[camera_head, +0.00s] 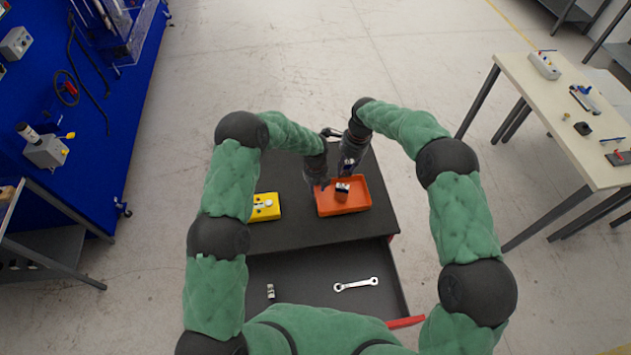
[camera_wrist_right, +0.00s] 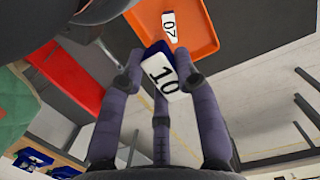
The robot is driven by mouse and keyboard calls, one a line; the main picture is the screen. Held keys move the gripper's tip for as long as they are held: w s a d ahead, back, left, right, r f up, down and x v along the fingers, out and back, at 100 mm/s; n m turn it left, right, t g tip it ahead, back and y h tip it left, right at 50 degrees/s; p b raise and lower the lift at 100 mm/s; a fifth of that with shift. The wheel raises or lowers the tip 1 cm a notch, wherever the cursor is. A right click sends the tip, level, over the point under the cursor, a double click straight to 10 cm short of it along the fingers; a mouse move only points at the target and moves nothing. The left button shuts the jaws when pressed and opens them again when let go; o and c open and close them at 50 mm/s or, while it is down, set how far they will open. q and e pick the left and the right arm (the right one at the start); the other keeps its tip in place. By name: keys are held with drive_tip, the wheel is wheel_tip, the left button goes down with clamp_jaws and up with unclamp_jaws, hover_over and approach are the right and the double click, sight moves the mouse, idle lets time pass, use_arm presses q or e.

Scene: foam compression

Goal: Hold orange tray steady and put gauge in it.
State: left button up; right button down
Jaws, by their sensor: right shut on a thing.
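The orange tray (camera_head: 360,205) sits on the dark cart top and also shows in the right wrist view (camera_wrist_right: 204,40). A small block with a white face marked 07 (camera_wrist_right: 170,27) lies inside it; the head view shows it near the tray's middle (camera_head: 342,187). My right gripper (camera_head: 348,172) is above the tray's far side. It is shut on a blue gauge with a white face marked 10 (camera_wrist_right: 162,75). My left gripper (camera_head: 319,184) is at the tray's far left corner, fingers pointing down. Its jaw gap and any contact with the rim are unclear.
A yellow tray (camera_head: 265,214) with small pale items stands left of the orange one. Below, an open drawer (camera_head: 315,270) holds a wrench (camera_head: 356,284) and a small metal part (camera_head: 270,291). A blue bench is at left, a pale table (camera_head: 548,108) at right.

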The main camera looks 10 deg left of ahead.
sight(315, 202)
use_arm(q)
wheel_tip(315, 202, down, 7)
drive_tip(key=shift+r, duration=0.1)
idle(0.4)
clamp_jaws()
